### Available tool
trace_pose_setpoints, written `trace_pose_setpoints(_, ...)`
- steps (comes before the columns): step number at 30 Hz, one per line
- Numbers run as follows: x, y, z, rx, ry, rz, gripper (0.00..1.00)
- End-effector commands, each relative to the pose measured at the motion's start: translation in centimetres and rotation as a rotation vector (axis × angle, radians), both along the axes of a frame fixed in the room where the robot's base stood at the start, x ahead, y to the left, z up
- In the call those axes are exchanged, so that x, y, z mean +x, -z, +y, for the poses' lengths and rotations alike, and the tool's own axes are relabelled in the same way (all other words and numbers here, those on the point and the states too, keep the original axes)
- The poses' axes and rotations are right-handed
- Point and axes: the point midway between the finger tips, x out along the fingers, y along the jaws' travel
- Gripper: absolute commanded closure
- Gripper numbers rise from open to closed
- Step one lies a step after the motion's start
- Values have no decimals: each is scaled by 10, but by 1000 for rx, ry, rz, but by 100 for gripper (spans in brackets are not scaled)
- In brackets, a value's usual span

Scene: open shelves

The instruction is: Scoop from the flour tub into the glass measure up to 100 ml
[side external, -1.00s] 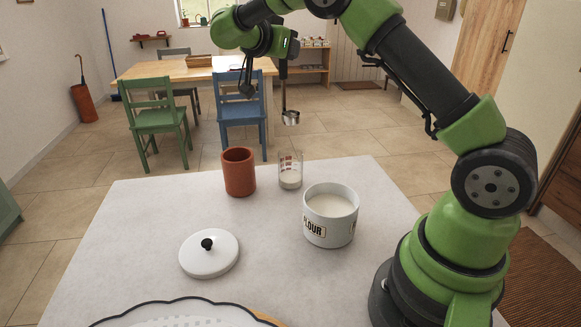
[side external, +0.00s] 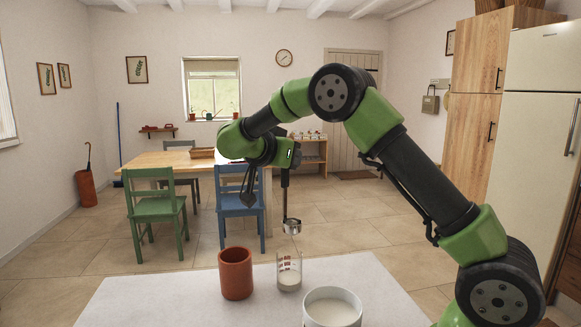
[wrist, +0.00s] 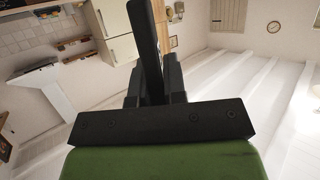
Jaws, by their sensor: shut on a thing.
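My gripper (side external: 288,162) is shut on the dark upright handle of a metal scoop (side external: 292,227). The scoop's cup hangs just above the glass measure (side external: 289,273), apart from it; its contents cannot be seen. The clear measure has red markings and some white flour at the bottom; I cannot read the level. The white flour tub (side external: 332,312) is open, with flour inside, cut off by the lower edge. In the wrist view the jaws hold the black scoop handle (wrist: 147,45); the cup is out of view there.
A terracotta pot (side external: 236,274) stands left of the measure on the pale worktop (side external: 140,303). The worktop's left part is clear where it shows. A wooden table with a green chair (side external: 157,210) and a blue chair (side external: 240,205) stands behind.

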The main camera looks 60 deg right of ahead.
Motion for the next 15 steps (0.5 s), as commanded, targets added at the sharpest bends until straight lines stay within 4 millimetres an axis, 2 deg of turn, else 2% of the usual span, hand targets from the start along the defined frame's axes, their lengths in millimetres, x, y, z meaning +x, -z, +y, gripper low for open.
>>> trace_pose_setpoints(7, -60, 9, 32, 67, -7, 16, 100)
trace_pose_setpoints(12, -100, 16, 44, 96, 2, 26, 100)
trace_pose_setpoints(15, -116, 19, 48, 106, 6, 30, 100)
